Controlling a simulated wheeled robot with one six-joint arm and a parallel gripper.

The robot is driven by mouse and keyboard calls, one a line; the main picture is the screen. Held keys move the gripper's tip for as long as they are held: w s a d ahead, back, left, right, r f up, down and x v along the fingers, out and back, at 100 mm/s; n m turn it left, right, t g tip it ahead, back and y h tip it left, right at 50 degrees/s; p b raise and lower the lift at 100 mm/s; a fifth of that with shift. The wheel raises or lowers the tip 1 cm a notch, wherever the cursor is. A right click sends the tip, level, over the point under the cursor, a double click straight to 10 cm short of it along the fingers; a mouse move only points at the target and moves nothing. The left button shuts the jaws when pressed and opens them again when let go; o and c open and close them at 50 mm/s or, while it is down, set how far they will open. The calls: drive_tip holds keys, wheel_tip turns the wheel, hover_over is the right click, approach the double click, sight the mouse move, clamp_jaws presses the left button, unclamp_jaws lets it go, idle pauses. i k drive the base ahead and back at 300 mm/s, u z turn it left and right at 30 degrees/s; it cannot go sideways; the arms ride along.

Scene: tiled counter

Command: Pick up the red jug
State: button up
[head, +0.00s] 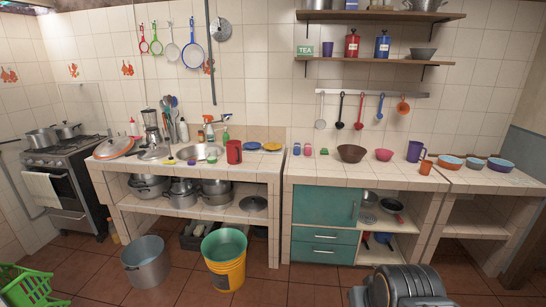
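The red jug (234,152) stands upright on the left tiled counter (140,167), near its right end and just right of the sink. In the head view it is small, and nothing hides it. A dark grey ribbed part of my own body shows at the bottom edge, right of centre. My gripper's fingers are not in view, so nothing shows whether they hold anything.
The sink (200,152) is left of the jug; blue and yellow plates (271,147) are to its right. A yellow bucket (223,262) and a metal pot (146,262) stand on the floor in front of the counter. Floor right of the bucket looks clear.

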sight(234, 151)
drive_tip(key=i, duration=2.5)
drive_tip(key=u, duration=1.45)
drive_tip(key=i, duration=1)
